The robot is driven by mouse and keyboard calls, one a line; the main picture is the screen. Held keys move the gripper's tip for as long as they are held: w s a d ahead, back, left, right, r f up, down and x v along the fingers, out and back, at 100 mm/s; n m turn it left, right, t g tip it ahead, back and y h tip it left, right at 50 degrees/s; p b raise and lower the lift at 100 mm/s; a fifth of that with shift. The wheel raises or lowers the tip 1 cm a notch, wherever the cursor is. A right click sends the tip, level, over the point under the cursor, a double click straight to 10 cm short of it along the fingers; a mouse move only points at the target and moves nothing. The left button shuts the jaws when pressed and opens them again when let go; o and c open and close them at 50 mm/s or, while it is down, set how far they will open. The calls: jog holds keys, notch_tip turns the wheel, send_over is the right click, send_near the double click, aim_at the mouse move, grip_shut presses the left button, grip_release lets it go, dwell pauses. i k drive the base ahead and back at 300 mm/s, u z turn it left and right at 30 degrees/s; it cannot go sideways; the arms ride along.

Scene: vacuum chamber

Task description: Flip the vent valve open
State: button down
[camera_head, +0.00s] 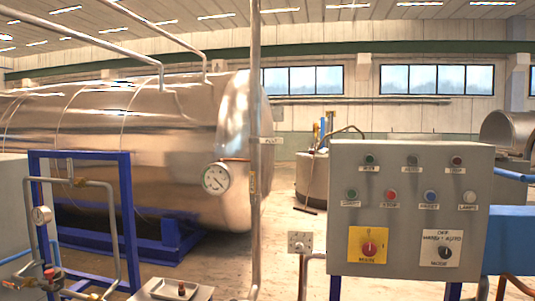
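No part in view is clearly marked as the vent valve, and I cannot tell which it is. A vertical pipe (255,100) stands in front of the tank, with a small label plate (270,141) and a narrow yellowish tag or fitting (252,185) on it. A thin copper-coloured bar (236,160) shows above a round white dial gauge (216,178), at the pipe's left. A small red-topped fitting (49,273) sits on the piping at the lower left. My gripper is not in view.
A grey control box (408,270) with several buttons and two knobs fills the right. A large steel tank (150,140) lies behind. A blue frame (128,220) stands at left. A small tray (200,293) and a post-mounted plate (300,242) are at the bottom.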

aim_at(279, 140)
jog(key=z, duration=0.05)
jog(key=i, duration=1)
jog(key=u, duration=0.1)
